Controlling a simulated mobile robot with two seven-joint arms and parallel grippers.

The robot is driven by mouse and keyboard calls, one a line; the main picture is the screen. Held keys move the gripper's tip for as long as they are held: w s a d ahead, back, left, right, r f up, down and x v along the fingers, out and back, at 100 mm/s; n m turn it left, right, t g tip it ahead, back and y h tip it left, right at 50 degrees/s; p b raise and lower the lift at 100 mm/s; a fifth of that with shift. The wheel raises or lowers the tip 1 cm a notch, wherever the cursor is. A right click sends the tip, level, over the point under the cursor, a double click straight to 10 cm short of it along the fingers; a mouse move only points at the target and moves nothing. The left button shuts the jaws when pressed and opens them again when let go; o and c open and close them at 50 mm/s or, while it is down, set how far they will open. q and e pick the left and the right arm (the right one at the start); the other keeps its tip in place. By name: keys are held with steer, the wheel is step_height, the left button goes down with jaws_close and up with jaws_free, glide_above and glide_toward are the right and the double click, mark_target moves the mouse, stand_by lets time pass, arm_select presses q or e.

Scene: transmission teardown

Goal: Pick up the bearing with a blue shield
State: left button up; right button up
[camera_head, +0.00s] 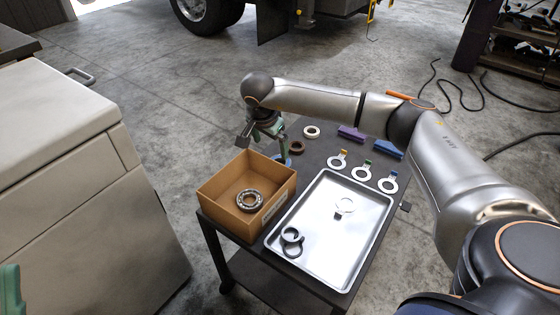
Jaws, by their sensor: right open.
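The bearing with a blue shield (284,162) appears as a blue ring on the dark cart top, just behind the cardboard box. My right gripper (281,150) hangs over it, pointing down, with its green fingers open. The fingers hide part of the ring, and I cannot tell whether they touch it. A brown ring (297,147) and a cream ring (311,132) lie beyond it to the right. A green piece at the lower left edge, likely part of my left gripper (10,291), is cut off by the frame.
The open cardboard box (225,215) holds a metal bearing (249,199). A grey cabinet (80,180) stands left.

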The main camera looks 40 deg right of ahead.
steer(key=d+n, duration=0.2)
steer(key=n, duration=0.3)
steer(key=b, duration=0.2)
glide_toward(279, 159)
steer(key=shift+s+a+f, duration=0.35)
steer(key=shift+s+f, duration=0.45)
steer(key=shift+x, duration=1)
steer(key=b+x, duration=0.2)
steer(key=x, duration=0.2)
steer(key=shift+w+d, duration=0.15)
arm_select(q)
steer(key=f, duration=0.3)
steer(key=shift+d+f+n, duration=0.2)
steer(key=shift+n, duration=0.1)
steer(key=shift+a, duration=0.1)
arm_select(e)
steer(key=shift+r, duration=0.1)
steer(key=c, duration=1.4)
